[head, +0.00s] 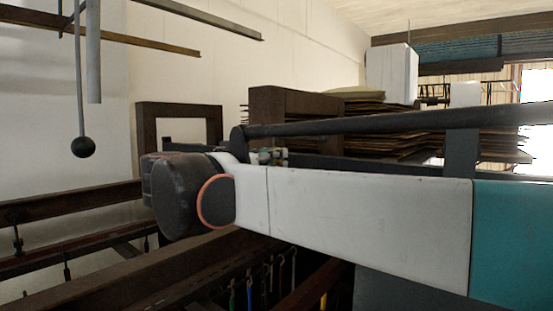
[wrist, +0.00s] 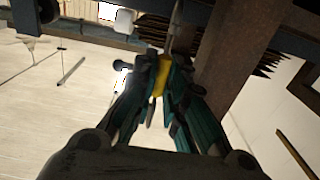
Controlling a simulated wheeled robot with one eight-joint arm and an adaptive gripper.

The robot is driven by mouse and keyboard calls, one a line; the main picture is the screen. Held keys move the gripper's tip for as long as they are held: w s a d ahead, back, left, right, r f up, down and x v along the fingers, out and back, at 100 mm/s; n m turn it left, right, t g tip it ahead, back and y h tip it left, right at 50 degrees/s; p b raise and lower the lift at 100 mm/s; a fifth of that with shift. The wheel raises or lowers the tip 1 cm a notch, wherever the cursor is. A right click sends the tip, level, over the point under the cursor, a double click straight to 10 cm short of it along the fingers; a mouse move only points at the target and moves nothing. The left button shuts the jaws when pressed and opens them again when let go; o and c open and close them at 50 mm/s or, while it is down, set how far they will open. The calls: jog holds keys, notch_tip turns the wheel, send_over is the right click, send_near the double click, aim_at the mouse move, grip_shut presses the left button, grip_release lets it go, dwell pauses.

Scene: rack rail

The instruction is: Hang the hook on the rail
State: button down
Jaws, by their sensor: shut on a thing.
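My gripper (wrist: 162,68) has dark teal fingers, closed on a small yellow piece (wrist: 160,80), which I take to be part of the hook. A thin grey stem (wrist: 176,32) shows just beyond the fingertips; whether it belongs to the hook is unclear. In the head view my arm crosses the picture and hides most of the gripper and the held hook. A dark round bar with a rounded end (head: 350,124), probably the rail, runs just above my arm. I cannot tell any contact between hook and rail.
Dark wooden beams (head: 70,204) lie at lower left. Several coloured tools (head: 250,290) hang below my arm. A black ball (head: 83,147) hangs at the left. A dark frame (head: 180,112) and stacked sheets (head: 370,115) stand behind.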

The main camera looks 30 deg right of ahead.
jog(key=s+d+f, duration=0.1)
jog(key=s+f, duration=0.1)
jog(key=s, duration=0.8)
jog(key=shift+s+d+f+p, duration=0.15)
jog(key=shift+d+f+p, duration=0.05)
jog(key=shift+p, duration=0.2)
